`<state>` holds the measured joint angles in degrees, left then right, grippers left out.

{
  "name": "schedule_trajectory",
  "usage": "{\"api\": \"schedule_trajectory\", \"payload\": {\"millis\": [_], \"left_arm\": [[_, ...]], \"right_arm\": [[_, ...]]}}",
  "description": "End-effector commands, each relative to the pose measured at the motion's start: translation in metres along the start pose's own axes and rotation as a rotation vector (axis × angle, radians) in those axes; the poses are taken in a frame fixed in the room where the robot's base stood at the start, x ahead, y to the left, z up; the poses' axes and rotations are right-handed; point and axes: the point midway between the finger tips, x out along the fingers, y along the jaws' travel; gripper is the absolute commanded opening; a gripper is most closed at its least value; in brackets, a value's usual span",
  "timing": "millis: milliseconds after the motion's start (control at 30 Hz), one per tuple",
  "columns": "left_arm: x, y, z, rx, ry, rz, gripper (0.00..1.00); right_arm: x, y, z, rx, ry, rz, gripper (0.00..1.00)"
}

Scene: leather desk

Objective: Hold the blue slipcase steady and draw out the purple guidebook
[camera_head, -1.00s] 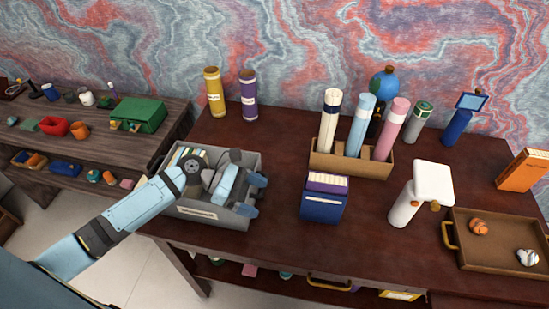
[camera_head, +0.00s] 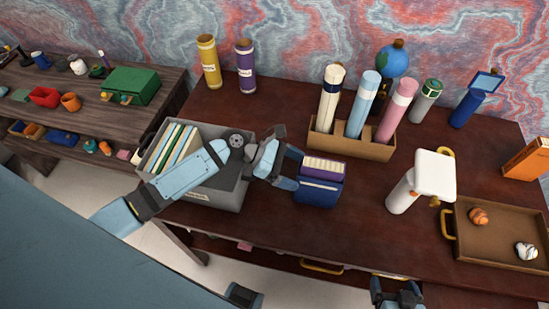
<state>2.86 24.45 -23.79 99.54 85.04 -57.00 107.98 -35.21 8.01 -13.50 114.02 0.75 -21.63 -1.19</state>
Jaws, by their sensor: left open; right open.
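The blue slipcase (camera_head: 317,193) stands on the dark desk right of the grey bin. The purple guidebook (camera_head: 323,170) shows behind and above its front panel, with cream page edges on top. My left gripper (camera_head: 291,169) is open at the left side of the slipcase, its fingers pointing right; I cannot tell whether they touch it. My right gripper (camera_head: 397,292) is at the bottom edge, partly cut off, open and apart from the slipcase.
The grey bin (camera_head: 218,198) with files lies under my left arm. A tan holder (camera_head: 377,150) with several tubes stands behind the slipcase. A white lamp-like object (camera_head: 405,195) and a brown tray (camera_head: 497,258) are to the right. Desk in front of the slipcase is clear.

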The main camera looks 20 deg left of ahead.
Motion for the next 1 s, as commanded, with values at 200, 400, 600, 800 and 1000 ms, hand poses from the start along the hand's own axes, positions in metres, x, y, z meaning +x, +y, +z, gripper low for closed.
{"api": "schedule_trajectory", "payload": {"millis": [200, 400, 600, 800, 1000], "left_arm": [[0.032, 0.0, 0.001, 0.0, 0.0, -0.001, 0.85], [0.043, 0.0, 0.0, 0.0, 0.0, 0.0, 0.85], [0.044, 0.0, 0.0, 0.0, 0.001, 0.0, 0.85], [0.044, 0.0, 0.0, 0.0, 0.001, 0.0, 0.55], [0.044, 0.0, 0.0, 0.0, 0.001, 0.0, 0.3]], "right_arm": [[-0.002, 0.0, -0.006, 0.0, 0.007, 0.0, 0.85], [-0.003, 0.0, -0.007, 0.0, 0.007, 0.001, 0.85], [-0.003, 0.0, -0.006, 0.0, 0.006, 0.001, 0.85], [-0.002, 0.001, -0.005, 0.0, 0.003, 0.001, 0.85], [-0.002, 0.001, -0.004, 0.0, 0.001, 0.001, 0.85]]}}
